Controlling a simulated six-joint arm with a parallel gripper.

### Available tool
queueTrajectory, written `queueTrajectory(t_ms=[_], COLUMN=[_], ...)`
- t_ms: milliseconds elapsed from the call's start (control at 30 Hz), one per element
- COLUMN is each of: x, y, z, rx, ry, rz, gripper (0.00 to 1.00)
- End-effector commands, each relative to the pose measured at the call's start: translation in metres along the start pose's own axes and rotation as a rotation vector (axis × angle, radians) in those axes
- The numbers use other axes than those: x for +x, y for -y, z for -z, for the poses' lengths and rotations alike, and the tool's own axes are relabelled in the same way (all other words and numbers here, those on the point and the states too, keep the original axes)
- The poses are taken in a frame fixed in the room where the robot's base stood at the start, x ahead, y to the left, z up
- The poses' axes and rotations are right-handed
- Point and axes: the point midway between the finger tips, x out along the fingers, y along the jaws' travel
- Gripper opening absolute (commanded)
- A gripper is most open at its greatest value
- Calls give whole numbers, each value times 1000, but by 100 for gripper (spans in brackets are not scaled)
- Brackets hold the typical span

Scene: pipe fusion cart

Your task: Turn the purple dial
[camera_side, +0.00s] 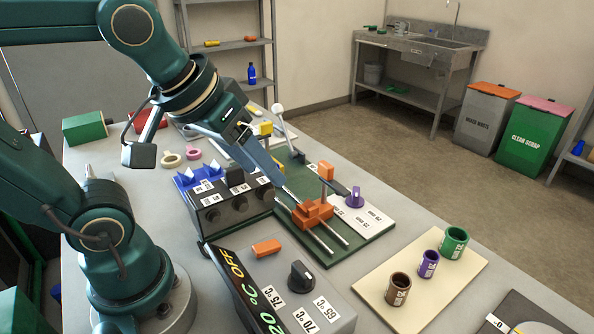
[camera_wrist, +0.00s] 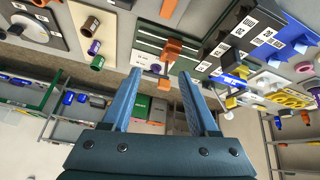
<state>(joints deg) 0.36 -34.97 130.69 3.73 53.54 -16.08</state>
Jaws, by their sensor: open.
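The purple dial (camera_side: 355,196) stands on a white labelled strip on the green fixture board (camera_side: 378,235), beside the orange clamp (camera_side: 313,210). In the wrist view the purple dial (camera_wrist: 156,68) shows between my fingertips, beyond them. My gripper (camera_side: 281,181) is above the board, left of the orange clamp in the side view, and apart from the dial. In the wrist view my gripper (camera_wrist: 158,75) has its two blue fingers spread wide with nothing between them. The far finger is mostly hidden in the side view.
The orange clamp with its upright post and rails stands between my gripper and the dial in the side view. A dark box with knobs (camera_side: 240,206) is to the left. A heater panel with a black knob (camera_side: 301,276) is in front. Several pipe rings (camera_side: 428,263) stand on a beige board (camera_side: 372,287).

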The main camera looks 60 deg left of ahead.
Motion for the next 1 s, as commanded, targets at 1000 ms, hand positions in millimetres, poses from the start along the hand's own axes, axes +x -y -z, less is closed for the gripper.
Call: queueTrajectory(t_ms=[1000], x=[-19], y=[0], z=[35], rx=[-204], ry=[24], rz=[49], gripper=[60])
